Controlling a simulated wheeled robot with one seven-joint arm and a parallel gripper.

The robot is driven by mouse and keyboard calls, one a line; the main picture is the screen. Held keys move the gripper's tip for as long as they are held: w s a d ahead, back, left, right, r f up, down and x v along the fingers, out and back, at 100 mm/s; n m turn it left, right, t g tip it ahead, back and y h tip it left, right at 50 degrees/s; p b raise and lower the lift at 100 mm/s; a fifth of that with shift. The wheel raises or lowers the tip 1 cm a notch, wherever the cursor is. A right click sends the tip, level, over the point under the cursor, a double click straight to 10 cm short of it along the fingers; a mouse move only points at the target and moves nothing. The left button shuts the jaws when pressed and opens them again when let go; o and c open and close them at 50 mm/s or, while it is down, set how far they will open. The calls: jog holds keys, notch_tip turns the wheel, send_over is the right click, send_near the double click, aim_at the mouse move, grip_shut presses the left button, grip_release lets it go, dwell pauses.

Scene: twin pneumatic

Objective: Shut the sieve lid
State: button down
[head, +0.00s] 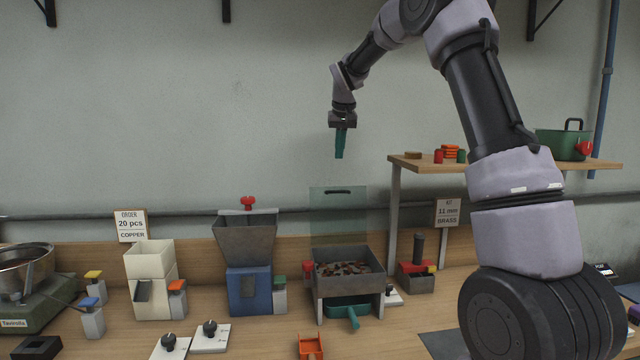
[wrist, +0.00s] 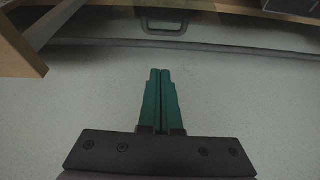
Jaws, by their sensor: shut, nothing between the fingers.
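The sieve (head: 348,283) is a grey open-topped box on legs, with small reddish and grey pieces inside. Its lid (head: 338,215) is a clear greenish panel standing upright at the back of the box, so the sieve is open. The closed fingers also show in the wrist view (wrist: 160,82).
A green tray (head: 349,308) sits under the sieve. A blue machine with a grey hopper (head: 247,238) stands to its left. A wooden shelf (head: 505,163) with a green pot (head: 562,145) is at right. An orange scoop (head: 311,346) lies in front. The air around my gripper is clear.

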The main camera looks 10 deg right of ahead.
jog(key=s+a+x, duration=0.1)
jog(key=x, duration=1)
jog(key=shift+a+f, duration=0.3)
jog(key=shift+f, duration=0.15)
jog(key=shift+s, duration=0.25)
